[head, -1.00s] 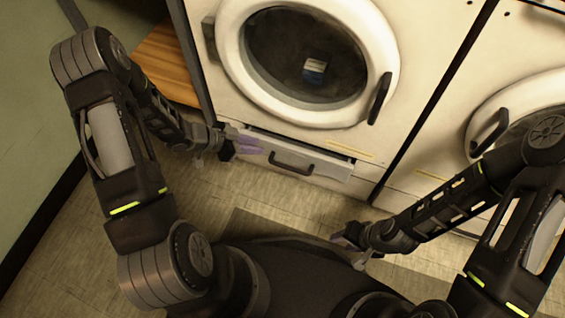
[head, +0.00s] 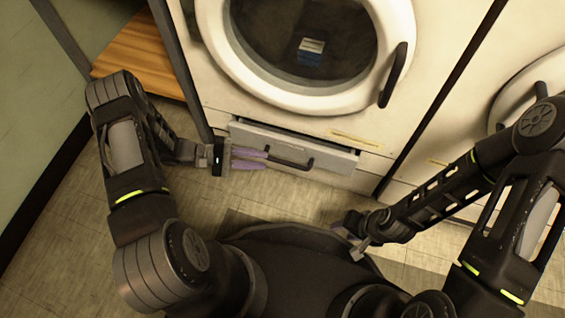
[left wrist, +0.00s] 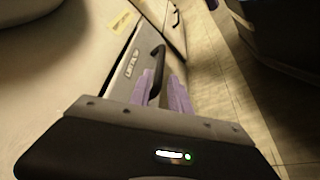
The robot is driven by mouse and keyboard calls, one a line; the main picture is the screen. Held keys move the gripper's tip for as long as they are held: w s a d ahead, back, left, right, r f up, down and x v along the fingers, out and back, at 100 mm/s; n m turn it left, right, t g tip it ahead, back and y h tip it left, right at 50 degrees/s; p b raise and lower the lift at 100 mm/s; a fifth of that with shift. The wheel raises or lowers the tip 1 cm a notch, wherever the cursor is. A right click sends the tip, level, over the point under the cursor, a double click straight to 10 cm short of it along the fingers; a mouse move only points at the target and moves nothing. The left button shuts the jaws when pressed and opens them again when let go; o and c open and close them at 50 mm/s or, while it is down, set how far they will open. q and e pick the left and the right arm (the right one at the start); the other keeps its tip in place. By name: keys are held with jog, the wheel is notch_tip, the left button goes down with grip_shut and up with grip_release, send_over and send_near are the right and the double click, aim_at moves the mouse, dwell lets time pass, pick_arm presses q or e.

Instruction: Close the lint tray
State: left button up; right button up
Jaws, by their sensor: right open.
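The lint tray (head: 335,161) is the grey drawer low on the dryer front. It stands pulled out a little, with a dark gap above its front panel. Its black bar handle (head: 290,162) also shows in the left wrist view (left wrist: 157,72). My left gripper (head: 267,160) is open, its two purple fingers apart and pointing at the handle's left end. In the left wrist view (left wrist: 163,82), the handle's near end appears between the fingertips; I cannot tell whether they touch it. My right gripper (head: 345,228) is open and empty, low over the floor, away from the tray.
The dryer's round door (head: 398,20) is shut above the tray, with a blue and white item (head: 311,51) visible in its window. A second machine (head: 520,80) stands at right. A wooden surface (head: 140,55) is at left. Tiled floor (head: 185,205) lies clear before the tray.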

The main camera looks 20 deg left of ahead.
aim_at(279, 161)
pick_arm(q)
jog(key=b+x, duration=0.2)
jog(key=x, duration=0.4)
jog(key=shift+w+d+f, duration=0.1)
jog(key=shift+d+f, duration=0.05)
jog(key=shift+d, duration=0.25)
jog(key=shift+w+d, duration=0.15)
jog(key=shift+d, duration=0.35)
grip_shut()
dwell(0.9)
